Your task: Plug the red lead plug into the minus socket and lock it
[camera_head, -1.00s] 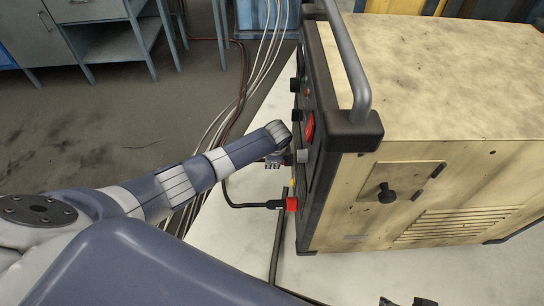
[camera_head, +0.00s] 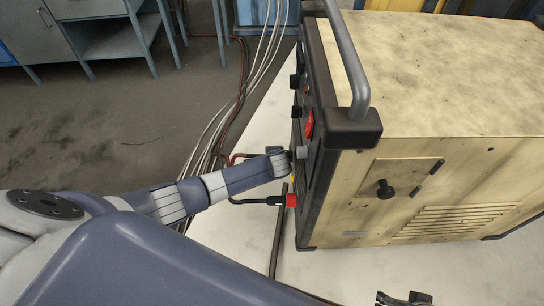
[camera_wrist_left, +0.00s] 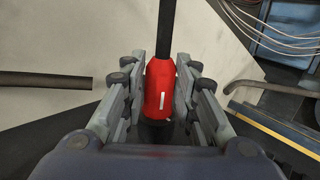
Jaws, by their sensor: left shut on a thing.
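My left gripper (camera_wrist_left: 160,95) is shut on a red plug (camera_wrist_left: 160,85) in the left wrist view, with a black cable leaving the plug upward in the picture. In the head view my left wrist reaches close to the front panel (camera_head: 312,165) of a wooden-sided machine and hides the fingers. A red plug (camera_head: 291,200) on a black cable shows at the lower part of that panel. I cannot tell whether it is the held one. I cannot make out the minus socket. A part of my right gripper (camera_head: 405,298) shows at the bottom edge, mostly cut off.
The wooden machine (camera_head: 430,80) has a thick grey handle (camera_head: 348,60) at its front edge. A red switch (camera_head: 309,124) and dark knobs sit on its panel. Several pale cables (camera_head: 255,80) run at the back. A dark cable (camera_head: 277,240) crosses the pale surface below.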

